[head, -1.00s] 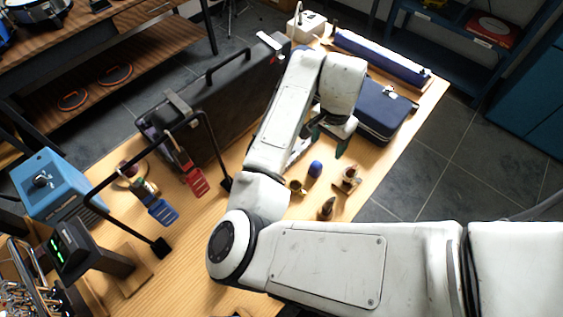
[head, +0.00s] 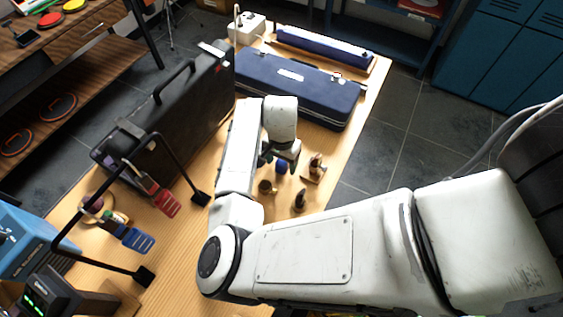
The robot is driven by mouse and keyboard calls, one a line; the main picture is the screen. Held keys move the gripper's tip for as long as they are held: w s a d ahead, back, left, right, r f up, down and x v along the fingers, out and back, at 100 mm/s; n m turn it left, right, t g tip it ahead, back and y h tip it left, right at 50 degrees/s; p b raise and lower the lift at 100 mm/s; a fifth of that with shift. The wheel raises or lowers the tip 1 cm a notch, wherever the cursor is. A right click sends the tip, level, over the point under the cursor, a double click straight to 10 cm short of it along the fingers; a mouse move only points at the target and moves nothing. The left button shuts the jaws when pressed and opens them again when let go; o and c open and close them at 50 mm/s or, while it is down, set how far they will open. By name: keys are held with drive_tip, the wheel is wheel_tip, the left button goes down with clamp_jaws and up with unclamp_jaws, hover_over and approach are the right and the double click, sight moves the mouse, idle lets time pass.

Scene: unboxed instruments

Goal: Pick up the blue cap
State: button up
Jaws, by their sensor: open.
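The small blue cap (head: 281,168) stands on the wooden table in the head view, just below my gripper, with its upper part partly hidden. Nothing is seen held.
Close by stand a brass-coloured piece (head: 266,187), a dark brown piece (head: 299,201) and a brown-and-white piece (head: 316,167). A navy case (head: 300,88) lies behind. A black case (head: 180,110) and black rack bar (head: 176,160) stand left.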

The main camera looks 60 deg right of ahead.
drive_tip(key=shift+f, duration=0.2)
drive_tip(key=c, duration=1.1)
drive_tip(key=shift+r, duration=0.15)
